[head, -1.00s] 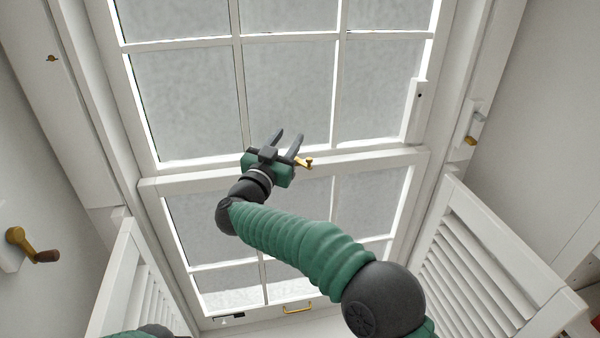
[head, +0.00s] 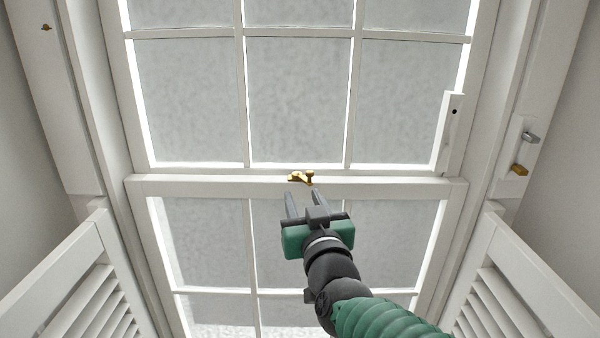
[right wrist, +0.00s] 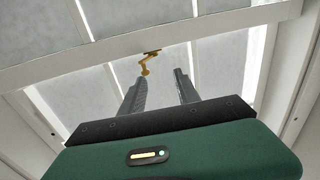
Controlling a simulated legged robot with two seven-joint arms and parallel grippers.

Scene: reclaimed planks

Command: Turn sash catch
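The brass sash catch (head: 300,177) sits on the white meeting rail (head: 220,186) between the upper and lower sashes. It also shows in the right wrist view (right wrist: 148,64), beyond the fingers and nearer the left one. My right gripper (head: 302,194) is open and empty, with its fingertips just below the catch in the head view. In the right wrist view the two dark fingers of my right gripper (right wrist: 158,78) stand apart with nothing between them. I cannot tell whether a fingertip touches the catch. My left gripper is not in view.
White louvred shutters stand at the left (head: 80,290) and right (head: 525,285). A white block (head: 449,132) is fixed at the upper sash's right side. A plate with a grey and a brass knob (head: 519,169) is on the right frame. The space before the panes is clear.

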